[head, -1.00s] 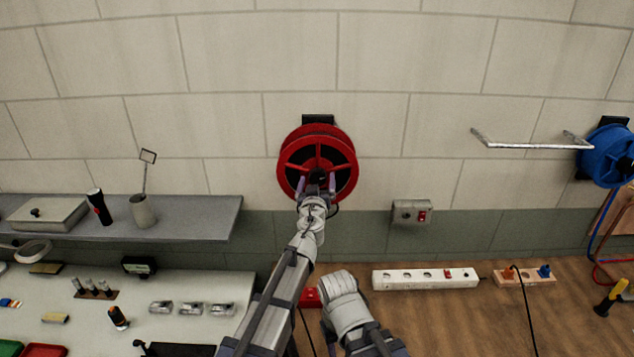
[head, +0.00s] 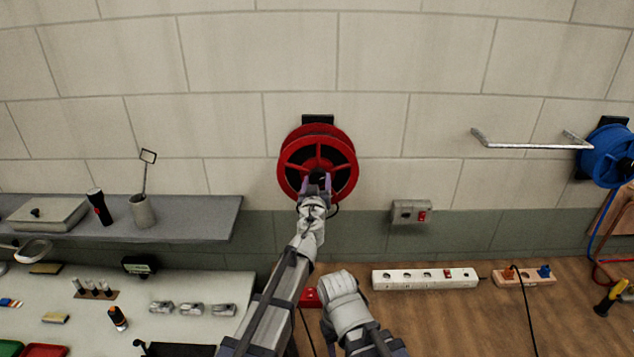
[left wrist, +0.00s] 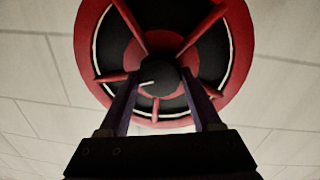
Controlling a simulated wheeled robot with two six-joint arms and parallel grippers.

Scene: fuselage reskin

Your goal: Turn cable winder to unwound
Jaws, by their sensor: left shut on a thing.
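The cable winder is a red spoked reel (head: 340,152) on the wall at the centre of the head view. It also fills the top of the left wrist view (left wrist: 237,50). My left gripper (head: 318,184) is in front of the reel's lower part. Its two fingers are shut on the dark knob (left wrist: 170,84) of the winder, one finger on each side. The cable on the drum is mostly hidden behind the red flange and spokes. My right gripper does not show.
A wall switch box (head: 411,212) is to the right below the reel. A blue reel (head: 606,156) and a metal bar (head: 525,145) are further right. A grey shelf (head: 195,220) is at left. A white power strip (head: 425,279) lies on the wooden bench.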

